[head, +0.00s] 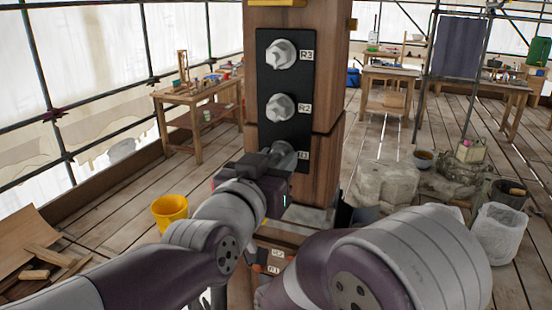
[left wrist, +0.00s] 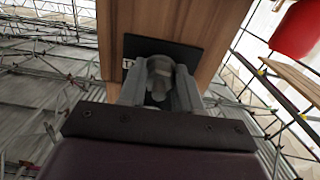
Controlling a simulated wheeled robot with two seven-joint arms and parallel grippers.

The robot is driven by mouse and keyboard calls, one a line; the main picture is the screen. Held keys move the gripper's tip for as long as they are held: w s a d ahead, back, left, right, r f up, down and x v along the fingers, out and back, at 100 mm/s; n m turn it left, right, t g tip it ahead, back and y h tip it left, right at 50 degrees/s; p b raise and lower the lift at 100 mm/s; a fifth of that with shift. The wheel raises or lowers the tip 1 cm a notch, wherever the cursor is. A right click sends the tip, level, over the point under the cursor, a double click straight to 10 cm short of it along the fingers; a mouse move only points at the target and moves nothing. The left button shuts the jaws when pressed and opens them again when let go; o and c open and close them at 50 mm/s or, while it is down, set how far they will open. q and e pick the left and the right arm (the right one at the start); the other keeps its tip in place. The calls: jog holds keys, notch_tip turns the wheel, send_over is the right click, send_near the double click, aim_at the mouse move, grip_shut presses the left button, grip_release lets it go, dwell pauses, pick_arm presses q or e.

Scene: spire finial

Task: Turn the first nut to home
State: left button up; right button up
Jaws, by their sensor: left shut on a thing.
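A black plate (head: 285,80) on the wooden post (head: 328,75) carries a column of grey nuts. The top nut (head: 282,54) is beside label R3 and the middle nut (head: 280,106) beside label R2. The lowest nut (head: 283,150) is beside a label that I read only in part. My left gripper (head: 278,164) is at this lowest nut and partly covers it. In the left wrist view the two fingers (left wrist: 160,90) are on either side of the grey nut (left wrist: 159,70) and shut on it. My right gripper does not show clearly; only my arm does.
A lower wooden part with labels R2 and R1 (head: 274,262) shows between my arms. A yellow bucket (head: 170,211) stands on the floor at left. Workbenches stand farther back.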

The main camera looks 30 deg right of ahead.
aim_at(276, 164)
pick_arm(q)
jog(key=shift+w+f+m+p, duration=0.15)
jog(key=shift+m+p, duration=0.25)
jog(key=shift+m, duration=1.9)
jog(key=o, duration=1)
jog(key=shift+a, duration=0.1)
jog(key=shift+o, duration=0.2)
jog(key=shift+a, duration=0.1)
jog(key=b+v, duration=0.2)
jog(key=v, duration=0.2)
jog(key=shift+s, duration=0.25)
jog(key=b+v, duration=0.1)
jog(key=v, duration=0.7)
